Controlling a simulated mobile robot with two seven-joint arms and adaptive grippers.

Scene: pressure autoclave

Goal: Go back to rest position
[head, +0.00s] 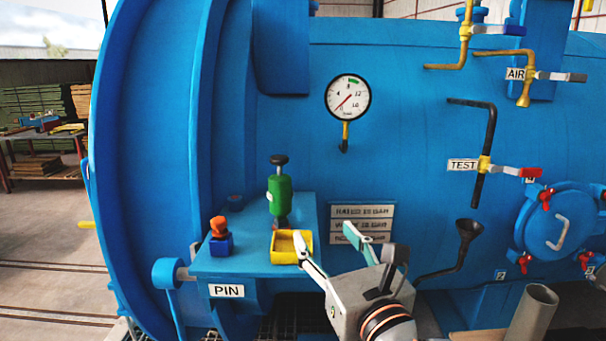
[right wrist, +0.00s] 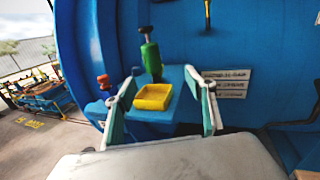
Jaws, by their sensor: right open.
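My right gripper (head: 325,238) is in front of the blue shelf (head: 255,262) on the autoclave, with its fingers spread apart and nothing between them. In the right wrist view its two fingers (right wrist: 167,95) frame a yellow tray (right wrist: 153,97) on the shelf. In the head view the left finger's tip overlaps the right edge of the yellow tray (head: 284,257); I cannot tell whether it touches. Part of the tray is hidden by that finger. My left gripper is not in view.
A green cylinder with a black knob (head: 280,195) stands behind the tray. An orange-topped blue block (head: 220,242) is at the shelf's left. The big blue autoclave (head: 400,100) fills the back, with a gauge (head: 348,97), a TEST valve (head: 484,165) and a round hatch (head: 558,220) at right.

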